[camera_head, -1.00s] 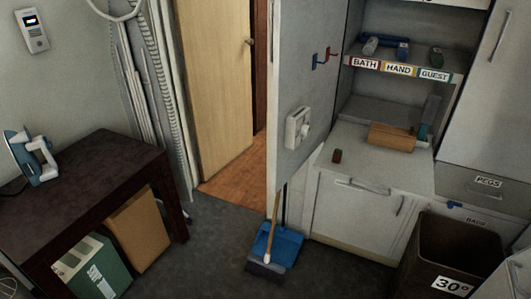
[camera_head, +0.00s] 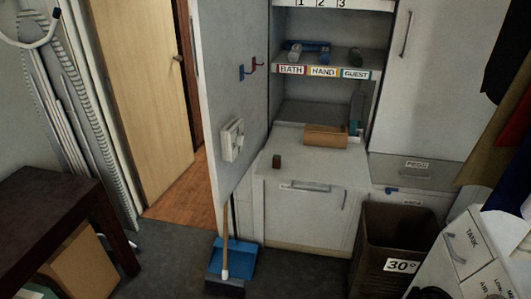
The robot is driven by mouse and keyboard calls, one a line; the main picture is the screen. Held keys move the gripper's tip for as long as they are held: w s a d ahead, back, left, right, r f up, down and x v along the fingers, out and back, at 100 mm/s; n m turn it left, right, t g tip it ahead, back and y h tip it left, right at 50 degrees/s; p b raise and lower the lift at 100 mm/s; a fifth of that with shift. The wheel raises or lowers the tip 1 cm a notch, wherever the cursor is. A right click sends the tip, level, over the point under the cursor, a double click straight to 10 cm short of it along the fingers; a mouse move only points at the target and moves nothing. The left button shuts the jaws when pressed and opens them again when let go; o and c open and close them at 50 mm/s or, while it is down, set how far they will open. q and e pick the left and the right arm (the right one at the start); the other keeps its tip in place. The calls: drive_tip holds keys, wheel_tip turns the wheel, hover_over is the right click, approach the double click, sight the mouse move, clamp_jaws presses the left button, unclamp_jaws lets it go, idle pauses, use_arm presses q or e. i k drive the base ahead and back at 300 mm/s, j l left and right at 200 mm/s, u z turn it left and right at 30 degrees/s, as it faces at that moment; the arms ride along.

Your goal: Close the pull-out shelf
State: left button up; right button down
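The pull-out shelf appears to be the light grey slab (camera_head: 328,172) that juts forward from the open cabinet, above a white front with a bar handle (camera_head: 305,187). A small dark brown block (camera_head: 277,161) stands near its left edge. A wooden box-like item (camera_head: 325,136) lies towards its back. Neither of my grippers shows in the view. A small dark shape at the bottom edge is too cut off to identify.
An open cabinet door (camera_head: 232,90) stands left of the shelf. A blue dustpan (camera_head: 238,260) with a brush is on the floor below it. A brown bin (camera_head: 395,240) marked 30° stands right of the shelf front. A dark table (camera_head: 50,220) is at left.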

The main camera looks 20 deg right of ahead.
sight(347, 168)
drive_tip(key=i+l, duration=0.2)
drive_tip(key=i, duration=0.25)
drive_tip(key=z, duration=1.6)
